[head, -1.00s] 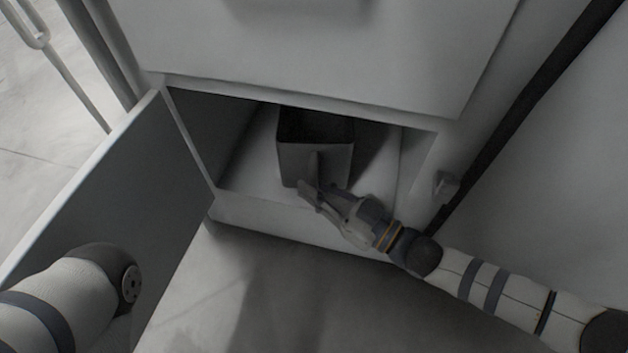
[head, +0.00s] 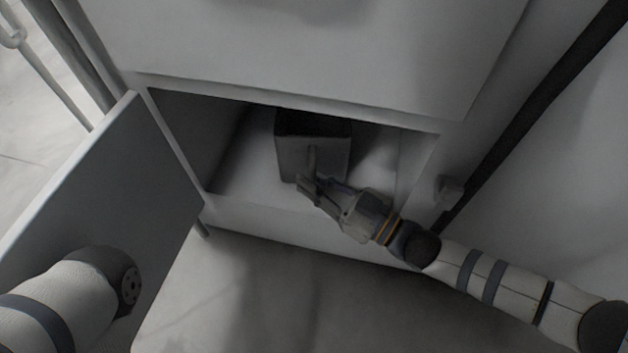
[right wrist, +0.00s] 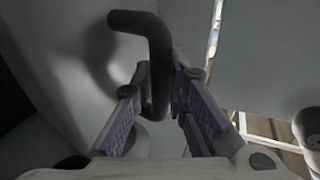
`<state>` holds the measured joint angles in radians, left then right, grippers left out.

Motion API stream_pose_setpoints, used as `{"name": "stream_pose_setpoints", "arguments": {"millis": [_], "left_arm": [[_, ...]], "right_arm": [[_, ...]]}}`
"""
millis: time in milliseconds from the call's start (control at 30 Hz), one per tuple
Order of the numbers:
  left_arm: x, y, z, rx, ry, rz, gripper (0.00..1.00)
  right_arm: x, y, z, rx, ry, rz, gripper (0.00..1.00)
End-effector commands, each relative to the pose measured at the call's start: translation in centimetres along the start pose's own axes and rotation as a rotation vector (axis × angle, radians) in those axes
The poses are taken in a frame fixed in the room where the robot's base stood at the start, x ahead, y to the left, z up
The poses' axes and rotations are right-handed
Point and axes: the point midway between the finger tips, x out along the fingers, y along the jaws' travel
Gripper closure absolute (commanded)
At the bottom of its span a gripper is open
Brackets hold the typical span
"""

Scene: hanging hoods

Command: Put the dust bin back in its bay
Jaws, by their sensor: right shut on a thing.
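The grey dust bin (head: 298,155) is an open-topped box standing in the bay (head: 233,185), in the lower part of the cabinet. Its upper rim reaches under the bay's top edge, and its front faces me. My right gripper (head: 308,187) is at the bin's front and is shut on its handle. In the right wrist view the dark, bent handle (right wrist: 155,70) stands between the two fingers (right wrist: 160,105). My left arm (head: 75,300) shows at the lower left, but its gripper is out of view.
The bay's door (head: 95,195) stands open to the left. A small latch block (head: 449,190) sits on the frame right of the opening. The bay has free floor on both sides of the bin. A dark vertical strip (head: 540,110) runs along the cabinet's right side.

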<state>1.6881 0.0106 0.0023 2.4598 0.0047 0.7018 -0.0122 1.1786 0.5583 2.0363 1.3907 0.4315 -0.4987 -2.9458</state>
Motion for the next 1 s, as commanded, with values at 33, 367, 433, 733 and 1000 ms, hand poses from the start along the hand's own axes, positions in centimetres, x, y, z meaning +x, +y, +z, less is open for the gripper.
{"name": "stream_pose_setpoints", "arguments": {"millis": [33,367,433,733,1000], "left_arm": [[0.02,0.00,-0.02,0.000,0.000,0.000,0.65],[0.16,0.00,-0.20,0.000,-0.002,0.000,0.65],[0.19,0.00,-0.24,0.000,-0.003,0.000,0.65],[0.23,0.00,-0.28,0.000,-0.003,0.000,0.65],[0.22,-0.01,-0.28,0.000,-0.003,0.000,0.65]], "right_arm": [[0.05,0.00,-0.07,-0.001,0.003,0.000,1.00],[0.02,-0.01,0.43,-0.001,0.004,0.000,1.00],[0.02,-0.01,0.53,-0.001,0.004,-0.001,1.00],[0.00,-0.01,0.72,-0.001,0.003,-0.001,0.63],[-0.25,0.00,0.92,0.001,-0.003,0.000,0.63]]}}
